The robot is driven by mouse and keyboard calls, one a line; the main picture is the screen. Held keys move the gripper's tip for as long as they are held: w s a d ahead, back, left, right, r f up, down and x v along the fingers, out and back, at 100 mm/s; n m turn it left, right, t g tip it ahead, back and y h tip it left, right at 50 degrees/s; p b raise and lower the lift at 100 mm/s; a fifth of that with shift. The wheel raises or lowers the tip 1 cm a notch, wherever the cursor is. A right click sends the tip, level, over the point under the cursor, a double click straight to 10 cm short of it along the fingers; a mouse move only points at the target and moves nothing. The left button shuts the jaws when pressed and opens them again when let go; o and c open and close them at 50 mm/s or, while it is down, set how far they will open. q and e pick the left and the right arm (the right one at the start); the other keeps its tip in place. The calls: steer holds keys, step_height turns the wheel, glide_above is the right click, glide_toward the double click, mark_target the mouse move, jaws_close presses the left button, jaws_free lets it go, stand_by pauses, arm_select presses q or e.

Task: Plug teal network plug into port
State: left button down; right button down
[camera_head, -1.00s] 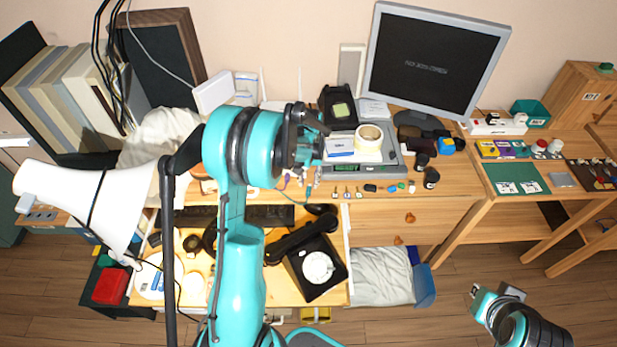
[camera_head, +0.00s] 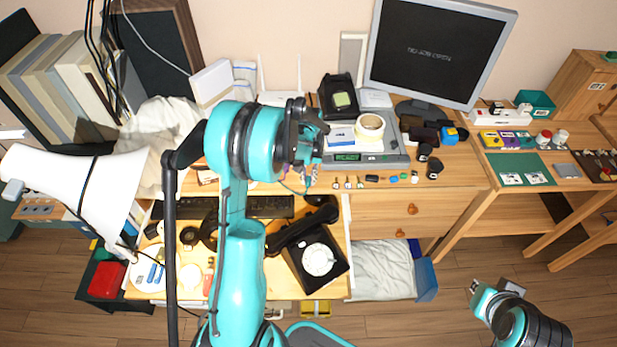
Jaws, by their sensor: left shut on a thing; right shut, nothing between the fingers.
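My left gripper (camera_head: 308,150) is over the desk, in front of the white router, with its fingers pointing down and to the right. It is shut on the teal network plug, of which only a small part and a thin teal cable (camera_head: 297,189) show below the fingers. The plug's exact pose is hidden by my arm and gripper. The white router (camera_head: 279,97) with two upright antennas stands at the back of the desk; I cannot make out its port. My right gripper (camera_head: 473,288) is shut and empty, low above the floor at the right.
A black dial phone (camera_head: 318,260) sits on the pulled-out tray. A grey scale (camera_head: 372,158), a tape roll (camera_head: 369,127) and a black device (camera_head: 339,96) stand right of my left gripper. A white lamp shade (camera_head: 75,190) is at the left. Small items line the desk's front edge.

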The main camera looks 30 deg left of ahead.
arm_select(q)
steer(key=shift+r, duration=0.15)
steer(key=shift+r+p, duration=1.7)
steer(key=shift+r, duration=0.65)
